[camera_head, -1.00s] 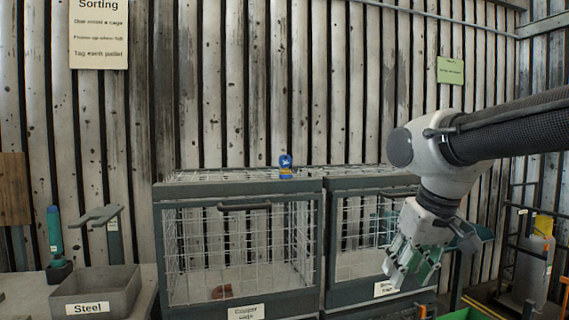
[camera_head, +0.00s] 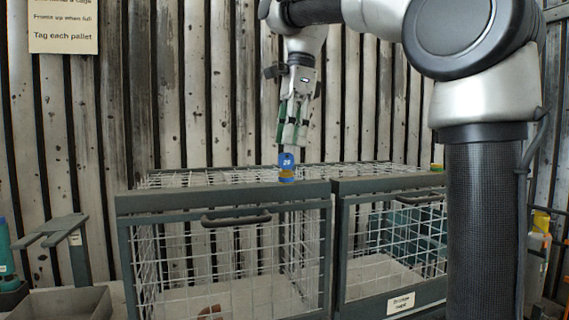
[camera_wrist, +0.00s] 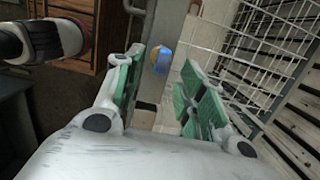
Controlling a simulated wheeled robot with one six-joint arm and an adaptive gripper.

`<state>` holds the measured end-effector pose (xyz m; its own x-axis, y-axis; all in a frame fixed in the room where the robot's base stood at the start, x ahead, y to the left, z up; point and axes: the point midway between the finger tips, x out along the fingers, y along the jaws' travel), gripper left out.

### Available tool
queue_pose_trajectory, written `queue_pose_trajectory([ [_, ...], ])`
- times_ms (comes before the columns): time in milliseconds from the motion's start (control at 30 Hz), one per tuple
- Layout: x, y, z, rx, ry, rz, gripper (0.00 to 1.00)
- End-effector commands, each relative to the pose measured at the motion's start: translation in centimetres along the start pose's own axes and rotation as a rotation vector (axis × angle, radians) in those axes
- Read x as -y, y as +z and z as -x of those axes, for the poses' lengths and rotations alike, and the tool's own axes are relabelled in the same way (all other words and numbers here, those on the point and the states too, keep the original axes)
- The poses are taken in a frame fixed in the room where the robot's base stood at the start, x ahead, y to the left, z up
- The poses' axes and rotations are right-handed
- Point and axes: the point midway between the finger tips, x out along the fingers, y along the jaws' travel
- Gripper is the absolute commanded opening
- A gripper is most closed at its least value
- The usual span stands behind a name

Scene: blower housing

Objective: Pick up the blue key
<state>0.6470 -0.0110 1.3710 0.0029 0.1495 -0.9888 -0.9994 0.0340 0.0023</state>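The blue key (camera_head: 287,166) shows as a small upright blue piece with pale markings and a yellowish band low down. It stands on the top front edge of the left wire cage (camera_head: 222,197). My gripper (camera_head: 291,148) points down just above it, with green pads on its fingers. In the wrist view the blue key (camera_wrist: 161,59) appears between the two spread fingers (camera_wrist: 160,80), apart from both. The gripper is open and empty. I cannot tell the exact gap in height between fingertips and key.
A second wire cage (camera_head: 388,187) stands right beside the first, with a teal thing inside. A grey bin (camera_head: 62,303) and a grey stand (camera_head: 52,231) are at the left. A plank wall rises behind. The cage top around the key is mostly clear.

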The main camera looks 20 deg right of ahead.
Motion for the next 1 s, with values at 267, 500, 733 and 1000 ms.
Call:
queue_pose_trajectory([
  [267,0.2,0.3,-4.1,0.0,0.0,0.001,0.4],
  [500,0.2,0.3,-5.2,0.0,-0.002,0.002,0.4],
  [733,0.2,0.3,-5.2,0.0,-0.002,0.002,0.18],
  [1000,0.2,0.3,-5.2,0.0,-0.002,0.002,0.0],
])
